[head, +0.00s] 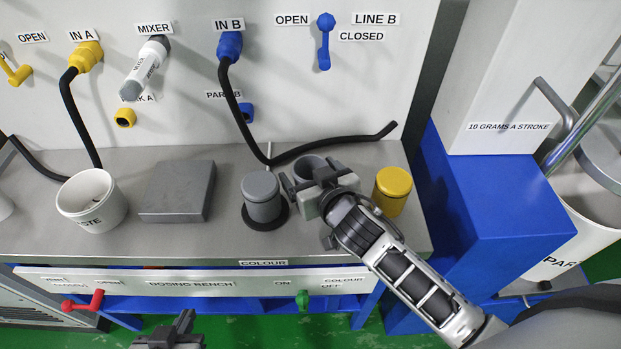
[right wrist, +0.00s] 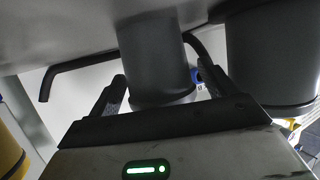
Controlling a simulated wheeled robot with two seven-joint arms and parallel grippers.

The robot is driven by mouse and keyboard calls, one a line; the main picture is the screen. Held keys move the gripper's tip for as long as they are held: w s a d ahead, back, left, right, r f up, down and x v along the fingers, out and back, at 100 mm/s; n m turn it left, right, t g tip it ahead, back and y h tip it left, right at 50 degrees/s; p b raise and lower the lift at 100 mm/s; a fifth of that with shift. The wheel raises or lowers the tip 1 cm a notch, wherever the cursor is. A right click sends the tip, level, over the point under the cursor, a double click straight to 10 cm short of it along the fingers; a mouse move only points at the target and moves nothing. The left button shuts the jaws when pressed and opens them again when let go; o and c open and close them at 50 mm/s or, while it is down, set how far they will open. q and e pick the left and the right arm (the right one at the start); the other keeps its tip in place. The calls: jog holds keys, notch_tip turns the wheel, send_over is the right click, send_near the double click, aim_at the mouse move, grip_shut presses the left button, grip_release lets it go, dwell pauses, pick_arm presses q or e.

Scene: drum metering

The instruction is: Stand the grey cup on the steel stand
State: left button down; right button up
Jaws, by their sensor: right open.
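The grey cup (head: 307,166) stands open-topped on the bench, partly hidden behind my right gripper (head: 314,181). In the right wrist view the grey cup (right wrist: 156,58) shows between the two fingers of my open right gripper (right wrist: 166,88), with a gap on each side. How deep the cup sits between the fingers is hard to tell. The steel stand (head: 177,190) is a low, flat grey block to the left on the bench, with nothing on it. My left gripper (head: 172,332) is at the bottom edge of the head view, away from the cup; its fingers are unclear.
A lidded grey canister (head: 262,196) on a black disc stands just left of the cup, close to my right gripper. A yellow canister (head: 392,190) stands to the right. A white waste tub (head: 91,200) is left of the stand. A black hose (head: 340,139) lies behind.

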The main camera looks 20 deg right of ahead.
jog(key=c, duration=1.2)
jog(key=shift+o, duration=0.2)
